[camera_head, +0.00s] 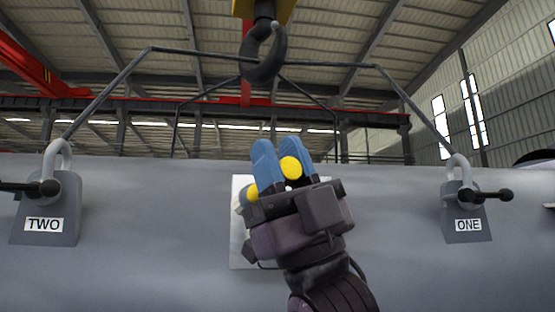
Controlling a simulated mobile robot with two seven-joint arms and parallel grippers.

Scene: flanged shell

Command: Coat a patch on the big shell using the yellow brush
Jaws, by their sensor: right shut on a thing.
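The big shell (120,255) is a wide grey curved body across the lower half of the head view. A pale, whitish square patch (240,258) is on its near face at the middle, partly hidden behind my right gripper. My right gripper (278,165) has blue fingers pointing up in front of the patch. It is shut on the yellow brush (290,167), of which yellow parts show between and beside the fingers. My left gripper is not in view.
A lifting lug marked TWO (43,215) stands on the shell at the left. A lug marked ONE (467,215) stands at the right. Slings run from both up to a crane hook (264,55) above the middle. The shell face between lug and gripper is clear on both sides.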

